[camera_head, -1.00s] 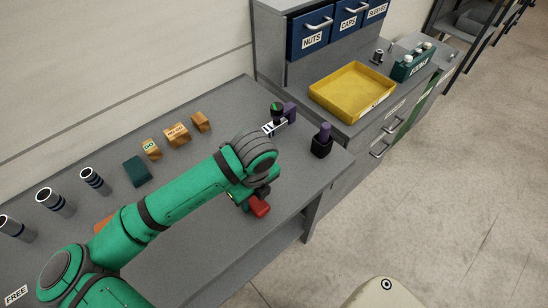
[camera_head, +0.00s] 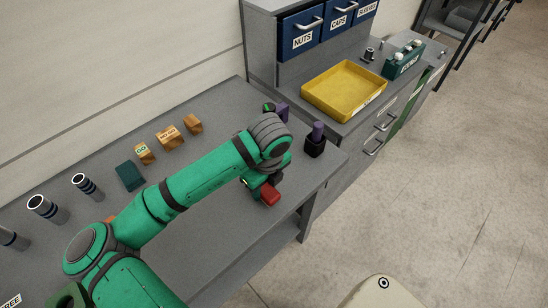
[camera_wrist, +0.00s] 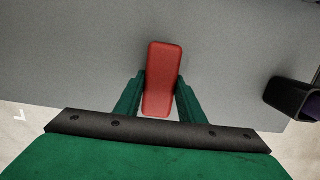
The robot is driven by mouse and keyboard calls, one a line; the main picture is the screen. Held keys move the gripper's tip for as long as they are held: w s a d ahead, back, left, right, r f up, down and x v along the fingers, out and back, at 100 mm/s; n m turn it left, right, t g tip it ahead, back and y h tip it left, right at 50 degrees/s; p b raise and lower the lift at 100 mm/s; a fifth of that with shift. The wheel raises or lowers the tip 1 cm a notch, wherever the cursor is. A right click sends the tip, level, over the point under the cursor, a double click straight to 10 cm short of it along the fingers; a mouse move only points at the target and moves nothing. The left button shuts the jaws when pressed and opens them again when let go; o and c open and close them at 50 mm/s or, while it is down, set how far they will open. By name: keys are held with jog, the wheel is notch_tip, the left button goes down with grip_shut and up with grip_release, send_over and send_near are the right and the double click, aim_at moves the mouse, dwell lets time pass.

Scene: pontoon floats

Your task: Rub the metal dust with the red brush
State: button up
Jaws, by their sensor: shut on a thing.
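The red brush (camera_head: 270,195) is in my gripper (camera_head: 263,186), over the right part of the grey bench near its front edge. In the wrist view my gripper (camera_wrist: 160,88) has its two green fingers shut on either side of the red brush (camera_wrist: 163,72). Only a smooth red block shows there; no bristles are visible. Whether the brush touches the bench I cannot tell. I cannot make out any metal dust in either view; my arm hides part of the bench.
A black cup (camera_head: 314,148) with a purple item stands right of my gripper. Wooden blocks (camera_head: 169,137), a dark green block (camera_head: 130,177) and metal tubes (camera_head: 88,187) stand along the back. A yellow tray (camera_head: 344,88) lies on the adjoining cabinet. The front bench surface is clear.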

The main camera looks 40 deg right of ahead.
jog(key=shift+d, duration=2)
jog(key=shift+d+r, duration=0.15)
jog(key=shift+r, duration=0.45)
jog(key=shift+d+r, duration=0.15)
jog(key=shift+r, duration=3.3)
jog(key=shift+w, duration=0.1)
